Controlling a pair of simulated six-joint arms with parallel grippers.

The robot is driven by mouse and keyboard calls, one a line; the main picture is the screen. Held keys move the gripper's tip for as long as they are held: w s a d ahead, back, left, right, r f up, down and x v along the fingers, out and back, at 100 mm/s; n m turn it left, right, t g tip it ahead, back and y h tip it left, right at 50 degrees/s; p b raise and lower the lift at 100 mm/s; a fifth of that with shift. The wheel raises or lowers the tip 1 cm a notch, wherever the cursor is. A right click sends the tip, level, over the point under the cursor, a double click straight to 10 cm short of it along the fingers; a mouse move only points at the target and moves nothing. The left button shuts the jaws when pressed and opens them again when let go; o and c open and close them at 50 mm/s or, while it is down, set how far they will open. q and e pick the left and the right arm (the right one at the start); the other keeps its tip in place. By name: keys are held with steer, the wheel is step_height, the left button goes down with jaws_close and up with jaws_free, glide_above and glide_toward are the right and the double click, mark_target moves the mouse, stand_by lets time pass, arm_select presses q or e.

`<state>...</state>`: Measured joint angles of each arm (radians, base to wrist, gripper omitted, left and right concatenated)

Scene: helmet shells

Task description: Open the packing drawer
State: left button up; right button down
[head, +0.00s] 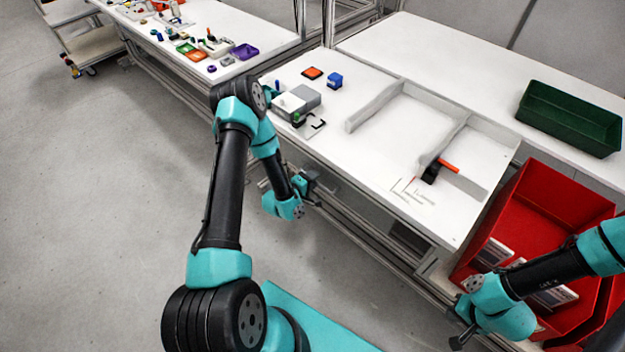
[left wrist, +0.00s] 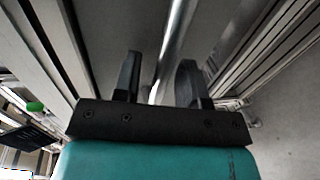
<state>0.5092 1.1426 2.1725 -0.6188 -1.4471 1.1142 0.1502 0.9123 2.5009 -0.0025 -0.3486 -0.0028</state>
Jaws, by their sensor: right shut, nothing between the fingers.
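My left gripper (head: 312,184) is at the front edge of the white worktable, below the level of its top. In the left wrist view its two black fingers (left wrist: 160,80) stand apart. A shiny metal bar (left wrist: 174,45) runs between or behind them; I cannot tell whether they touch it. I cannot make out a drawer front or handle for certain; the space under the worktable (head: 362,125) is mostly hidden by its top and my left arm. My right gripper (head: 460,338) is shut and empty, low at the right beside the red bins.
The worktable holds a grey-white box (head: 298,101), a blue block (head: 334,80), an orange-black tile (head: 312,73), a white divider frame (head: 392,92) and a black-red tool (head: 440,169). Red bins (head: 545,205) and a green crate (head: 568,118) are at right. The grey floor (head: 100,200) at left is clear.

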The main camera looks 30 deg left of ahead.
arm_select(q)
steer(key=shift+c, duration=0.4)
jaws_close()
